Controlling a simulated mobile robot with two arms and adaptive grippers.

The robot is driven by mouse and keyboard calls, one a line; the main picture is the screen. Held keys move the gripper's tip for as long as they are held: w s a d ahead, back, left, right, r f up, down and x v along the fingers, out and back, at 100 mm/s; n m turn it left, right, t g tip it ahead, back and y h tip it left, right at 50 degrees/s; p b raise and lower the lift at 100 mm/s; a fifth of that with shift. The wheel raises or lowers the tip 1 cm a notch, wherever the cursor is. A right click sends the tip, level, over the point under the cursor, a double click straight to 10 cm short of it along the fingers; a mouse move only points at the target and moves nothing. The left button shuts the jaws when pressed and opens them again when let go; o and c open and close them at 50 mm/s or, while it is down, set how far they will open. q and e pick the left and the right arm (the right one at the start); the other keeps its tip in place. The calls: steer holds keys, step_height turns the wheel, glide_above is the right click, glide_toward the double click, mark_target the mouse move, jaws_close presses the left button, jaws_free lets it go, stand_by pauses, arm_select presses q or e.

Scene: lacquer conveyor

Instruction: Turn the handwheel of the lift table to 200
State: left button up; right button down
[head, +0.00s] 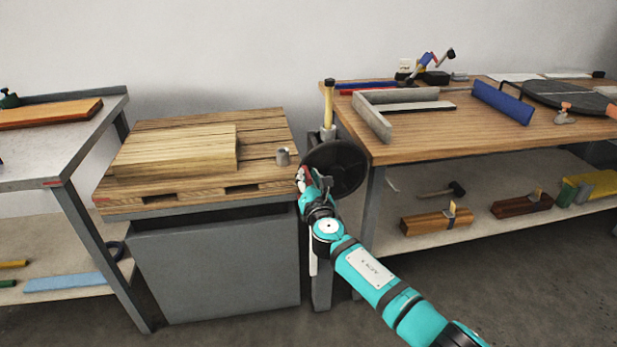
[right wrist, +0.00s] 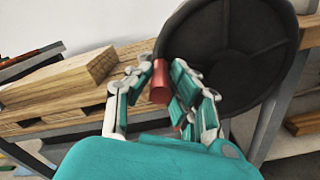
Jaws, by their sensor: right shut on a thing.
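The lift table (head: 215,265) is a grey box with a wooden pallet top (head: 262,135). Its black handwheel (head: 345,168) stands at its right side and fills the upper right of the right wrist view (right wrist: 232,60). The wheel carries a red cylindrical grip (right wrist: 159,84). My right gripper (head: 304,178) is at the wheel's left edge, its teal fingers shut around the red grip. A yellow upright post (head: 328,104) rises behind the wheel; I cannot read any number on it. My left gripper is out of view.
A wooden block (head: 185,150) and a small grey cup (head: 283,156) rest on the pallet top. A workbench (head: 450,145) with tools stands close to the wheel's right. A grey shelf bench (head: 60,165) stands on the left.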

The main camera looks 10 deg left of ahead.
stand_by(0.3)
steer(key=c, duration=1.2)
jaws_free()
steer(key=shift+f, duration=0.1)
steer(key=shift+d, duration=0.2)
steer(key=v, duration=1.2)
